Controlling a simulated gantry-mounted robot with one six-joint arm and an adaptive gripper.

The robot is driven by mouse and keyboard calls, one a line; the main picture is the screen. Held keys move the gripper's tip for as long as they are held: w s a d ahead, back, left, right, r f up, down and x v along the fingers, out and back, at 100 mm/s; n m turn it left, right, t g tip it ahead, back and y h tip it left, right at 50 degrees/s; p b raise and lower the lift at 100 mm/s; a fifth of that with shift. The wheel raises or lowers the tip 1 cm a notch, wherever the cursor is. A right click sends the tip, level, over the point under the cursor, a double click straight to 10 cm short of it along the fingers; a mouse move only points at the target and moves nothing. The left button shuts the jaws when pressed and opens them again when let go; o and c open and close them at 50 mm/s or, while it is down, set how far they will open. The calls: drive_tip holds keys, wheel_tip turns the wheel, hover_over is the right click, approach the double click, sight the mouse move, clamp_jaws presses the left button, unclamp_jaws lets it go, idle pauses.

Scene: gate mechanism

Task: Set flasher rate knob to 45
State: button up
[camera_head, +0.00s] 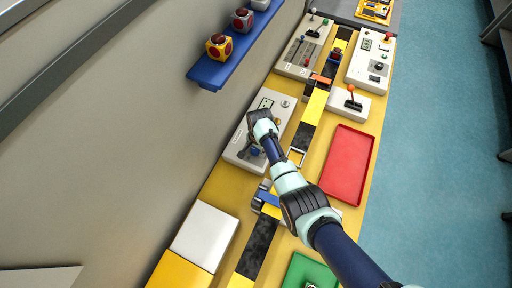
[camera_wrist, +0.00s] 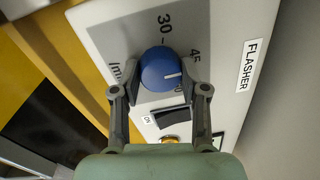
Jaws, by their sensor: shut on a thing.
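The blue flasher rate knob (camera_wrist: 158,66) sits on a light panel in the wrist view, with a white pointer line on its face. The line points right, toward the side with the 45 mark (camera_wrist: 196,57) and slightly below that numeral. The 30 mark (camera_wrist: 165,22) is above the knob. My gripper (camera_wrist: 160,78) is shut on the knob, one finger on each side. The fingers cover part of the dial. In the head view my gripper (camera_head: 254,150) is at the lower part of the grey panel box (camera_head: 240,152), and the knob there is largely hidden.
A FLASHER label (camera_wrist: 251,66) is on the panel's right, and a dark switch (camera_wrist: 172,117) is below the knob. In the head view, a red tray (camera_head: 348,162) lies right of my arm, a lever box (camera_head: 348,105) stands beyond it, and a blue shelf (camera_head: 228,62) is above.

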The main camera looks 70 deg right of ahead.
idle(0.3)
drive_tip(key=o, duration=1.1)
drive_tip(key=shift+o, duration=0.2)
drive_tip(key=shift+r, duration=0.15)
wheel_tip(320, 180, up, 12)
drive_tip(key=shift+s, duration=0.4)
